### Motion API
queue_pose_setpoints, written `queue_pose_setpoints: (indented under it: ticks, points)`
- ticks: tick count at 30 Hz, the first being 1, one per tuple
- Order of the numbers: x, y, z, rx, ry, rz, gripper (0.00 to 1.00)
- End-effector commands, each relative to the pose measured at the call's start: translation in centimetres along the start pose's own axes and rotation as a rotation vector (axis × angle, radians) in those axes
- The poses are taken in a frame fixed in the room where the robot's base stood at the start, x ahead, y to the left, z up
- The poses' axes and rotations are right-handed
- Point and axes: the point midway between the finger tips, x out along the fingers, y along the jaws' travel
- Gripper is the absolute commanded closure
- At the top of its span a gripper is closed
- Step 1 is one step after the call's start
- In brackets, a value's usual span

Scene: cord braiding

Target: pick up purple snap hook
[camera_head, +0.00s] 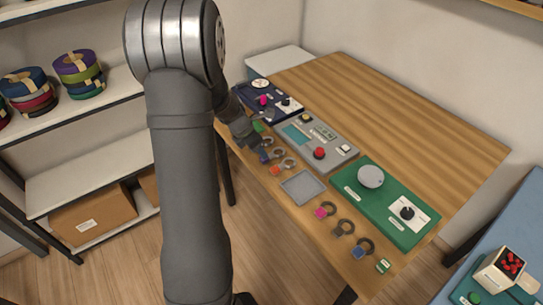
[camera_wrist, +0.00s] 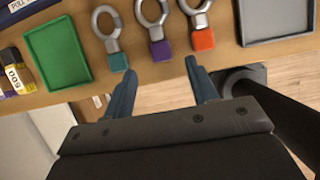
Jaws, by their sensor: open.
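The purple snap hook (camera_wrist: 159,48) lies on the wooden table near its front edge, in the middle of the wrist view. Its grey ring points away from me and its purple block faces my gripper. It also shows in the head view (camera_head: 277,153). My gripper (camera_wrist: 160,66) is open and empty, with its blue-grey fingers on either side of the purple block's line, just short of it. In the head view my gripper (camera_head: 254,144) is at the table's front edge, partly covering the hooks there.
A teal hook (camera_wrist: 117,61) lies left of the purple one and an orange hook (camera_wrist: 203,38) right of it, both close. A green tray (camera_wrist: 57,55) and a grey tray (camera_head: 303,187) flank them. Device panels (camera_head: 317,140) stand behind. More hooks (camera_head: 343,228) lie further right.

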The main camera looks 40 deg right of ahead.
Motion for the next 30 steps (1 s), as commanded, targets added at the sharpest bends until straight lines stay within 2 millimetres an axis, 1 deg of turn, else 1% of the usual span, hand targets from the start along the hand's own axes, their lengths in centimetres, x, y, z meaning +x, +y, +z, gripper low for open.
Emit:
queue_pose_setpoints:
  ticks: [5,12,15,23,24,26,30]
  points:
    - [1.1,-0.1,0.0,0.001,0.001,-0.002,0.47]
    - [4.5,-0.2,0.1,0.000,0.001,-0.002,0.47]
    - [5.3,-0.2,0.1,0.000,0.001,-0.002,0.47]
    - [5.6,-0.1,0.1,0.000,0.000,0.000,0.47]
    - [5.6,-0.1,0.1,0.000,0.000,0.000,0.49]
    - [5.6,-0.1,0.1,0.000,0.000,0.000,0.61]
    - [5.6,-0.1,0.1,0.000,0.000,0.000,0.89]
